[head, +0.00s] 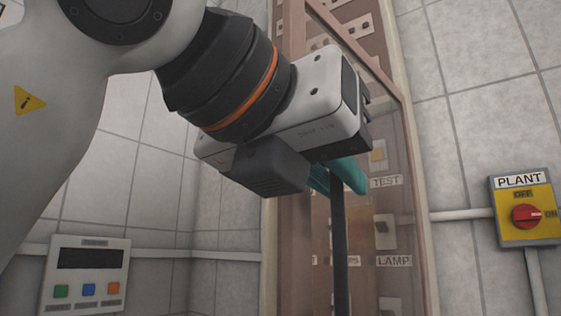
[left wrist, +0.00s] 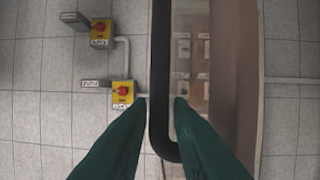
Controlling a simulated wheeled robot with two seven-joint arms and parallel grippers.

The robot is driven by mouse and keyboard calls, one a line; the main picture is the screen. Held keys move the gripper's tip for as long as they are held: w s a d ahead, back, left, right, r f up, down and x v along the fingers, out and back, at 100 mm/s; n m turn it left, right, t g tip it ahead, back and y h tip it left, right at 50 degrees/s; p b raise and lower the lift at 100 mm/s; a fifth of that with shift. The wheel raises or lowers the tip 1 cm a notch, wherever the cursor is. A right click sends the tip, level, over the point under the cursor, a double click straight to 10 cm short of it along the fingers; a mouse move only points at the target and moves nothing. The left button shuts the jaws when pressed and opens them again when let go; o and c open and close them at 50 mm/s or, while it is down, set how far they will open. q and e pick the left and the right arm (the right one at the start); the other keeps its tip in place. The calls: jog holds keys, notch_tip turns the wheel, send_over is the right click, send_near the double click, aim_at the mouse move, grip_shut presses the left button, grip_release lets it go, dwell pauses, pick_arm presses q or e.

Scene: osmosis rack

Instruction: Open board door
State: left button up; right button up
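The board door (head: 362,290) is a see-through brownish panel in a pinkish frame, with labels and switches visible behind it. It looks closed in the head view. A long black vertical handle (head: 340,245) stands on it, its upper part hidden by my gripper. My left gripper (head: 342,178) is at the handle with teal fingers. In the left wrist view the handle (left wrist: 160,60) passes between the two fingers (left wrist: 160,102), with a small gap on each side, so the gripper is open around it. My right gripper is in neither view.
A yellow PLANT switch box (head: 522,210) with a red knob is on the tiled wall at right. A control panel (head: 85,275) with a dark display and coloured buttons is on the wall at lower left. Two yellow switch boxes (left wrist: 122,93) show in the left wrist view.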

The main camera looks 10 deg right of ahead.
pick_arm(q)
jog(key=s+d+b, duration=0.1)
jog(key=s+b, duration=0.2)
jog(key=s, duration=1.1)
jog(key=shift+s+d+f+b, duration=0.15)
jog(key=shift+s+d+b, duration=0.15)
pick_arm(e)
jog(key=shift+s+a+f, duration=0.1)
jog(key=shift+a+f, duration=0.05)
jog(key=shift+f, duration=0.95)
pick_arm(q)
jog(key=shift+w, duration=0.1)
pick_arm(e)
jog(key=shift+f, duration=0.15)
pick_arm(q)
jog(key=shift+a, duration=0.1)
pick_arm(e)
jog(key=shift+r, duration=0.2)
